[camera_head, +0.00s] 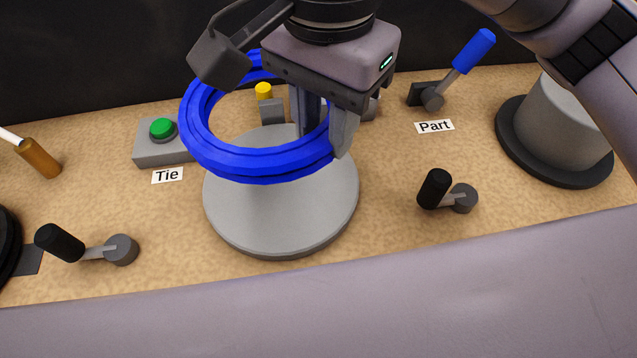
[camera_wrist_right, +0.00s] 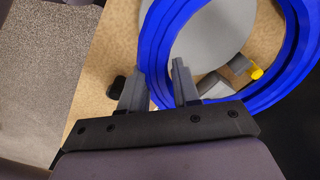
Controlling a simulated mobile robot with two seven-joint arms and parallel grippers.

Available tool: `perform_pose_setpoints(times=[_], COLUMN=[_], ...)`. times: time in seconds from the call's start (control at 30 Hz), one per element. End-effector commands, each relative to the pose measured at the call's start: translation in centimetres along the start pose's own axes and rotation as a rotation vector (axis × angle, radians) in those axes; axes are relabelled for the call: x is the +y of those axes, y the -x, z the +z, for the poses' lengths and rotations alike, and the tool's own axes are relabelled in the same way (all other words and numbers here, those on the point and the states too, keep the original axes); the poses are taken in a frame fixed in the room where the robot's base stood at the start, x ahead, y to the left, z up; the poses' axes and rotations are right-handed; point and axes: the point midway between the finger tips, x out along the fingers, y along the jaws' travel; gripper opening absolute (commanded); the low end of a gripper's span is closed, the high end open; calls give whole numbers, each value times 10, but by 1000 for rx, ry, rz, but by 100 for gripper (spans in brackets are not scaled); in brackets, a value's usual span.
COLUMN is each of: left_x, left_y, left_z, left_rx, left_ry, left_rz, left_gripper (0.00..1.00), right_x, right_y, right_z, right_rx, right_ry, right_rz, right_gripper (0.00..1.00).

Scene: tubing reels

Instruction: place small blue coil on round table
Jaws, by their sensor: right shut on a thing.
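The small blue coil (camera_head: 204,138) is a ring held in the air over the grey round table (camera_head: 281,217) in the head view. It covers the table's back left part and overhangs it to the left. My right gripper (camera_head: 325,131) is shut on the coil's right side. In the right wrist view the coil (camera_wrist_right: 154,52) passes between the two fingers of my right gripper (camera_wrist_right: 160,88), and the round table (camera_wrist_right: 215,35) shows through the ring. The gap between coil and table is hard to judge. My left gripper is not in view.
Behind the round table stands a grey block with a yellow knob (camera_head: 264,92). A green button (camera_head: 162,128) labelled Tie is at left. A blue-handled lever (camera_head: 473,51) labelled Part is at right. Black-handled cranks (camera_head: 60,243) (camera_head: 435,189) flank the table. A grey cylinder (camera_head: 561,125) stands far right.

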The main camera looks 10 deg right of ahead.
Motion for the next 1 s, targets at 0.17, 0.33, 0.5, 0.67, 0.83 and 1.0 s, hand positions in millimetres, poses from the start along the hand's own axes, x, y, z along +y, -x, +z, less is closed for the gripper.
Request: perform_pose_setpoints(times=[0.17,0.33,0.5,0.67,0.83,1.0], left_x=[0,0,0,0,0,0], left_y=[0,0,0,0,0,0], left_z=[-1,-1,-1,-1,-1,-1], left_rx=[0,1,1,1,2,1], left_ry=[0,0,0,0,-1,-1], left_rz=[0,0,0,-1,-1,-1], left_gripper=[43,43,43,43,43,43], right_x=[2,1,1,1,1,1], right_y=[-48,-76,-89,-114,-125,-125], right_z=[0,0,0,0,0,0], right_rx=[-1,-1,0,-1,1,1], right_ry=[1,0,1,0,1,1], right_rz=[4,1,1,3,-2,-1], right_gripper=[0,0,0,0,0,0])
